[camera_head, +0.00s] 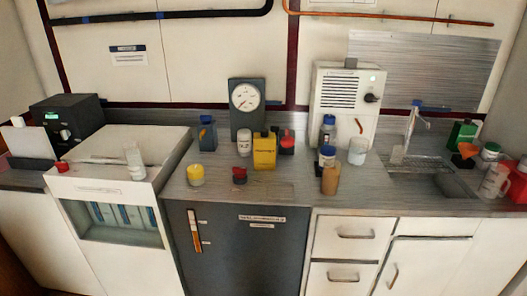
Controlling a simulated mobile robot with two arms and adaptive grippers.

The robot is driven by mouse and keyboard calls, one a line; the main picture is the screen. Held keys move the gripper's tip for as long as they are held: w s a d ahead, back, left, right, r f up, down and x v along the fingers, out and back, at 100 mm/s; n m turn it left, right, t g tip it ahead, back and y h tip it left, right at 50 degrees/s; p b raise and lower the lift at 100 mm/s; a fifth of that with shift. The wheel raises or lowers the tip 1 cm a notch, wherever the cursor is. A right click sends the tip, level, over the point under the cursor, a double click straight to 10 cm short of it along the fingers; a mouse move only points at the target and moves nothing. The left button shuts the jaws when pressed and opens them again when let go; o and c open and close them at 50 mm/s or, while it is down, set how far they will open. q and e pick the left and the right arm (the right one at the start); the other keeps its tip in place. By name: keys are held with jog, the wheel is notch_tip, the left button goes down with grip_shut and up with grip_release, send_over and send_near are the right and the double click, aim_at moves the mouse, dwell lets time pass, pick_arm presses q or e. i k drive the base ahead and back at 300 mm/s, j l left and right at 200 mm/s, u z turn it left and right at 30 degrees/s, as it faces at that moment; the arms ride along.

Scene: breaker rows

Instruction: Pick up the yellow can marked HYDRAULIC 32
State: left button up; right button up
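A yellow can (264,153) with a dark label band stands upright on the grey counter, in front of the dial gauge. Its lettering is too small to read for certain. A red-topped dark container (287,143) stands close at its right, and a white container (244,143) stands at its left. Neither of my grippers is in view.
A red-topped jar (239,175) stands in front of the yellow can, and a brown bottle (331,178) is to the right. The dial gauge (247,98) and a white machine (343,103) stand behind. The sink (438,184) is at right. Some front counter is clear.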

aim_at(265, 143)
jog(key=i+j+u, duration=0.1)
jog(key=j, duration=0.3)
jog(key=i+j+u, duration=0.1)
jog(key=i+j, duration=0.35)
jog(key=j, duration=0.25)
jog(key=k+u, duration=0.05)
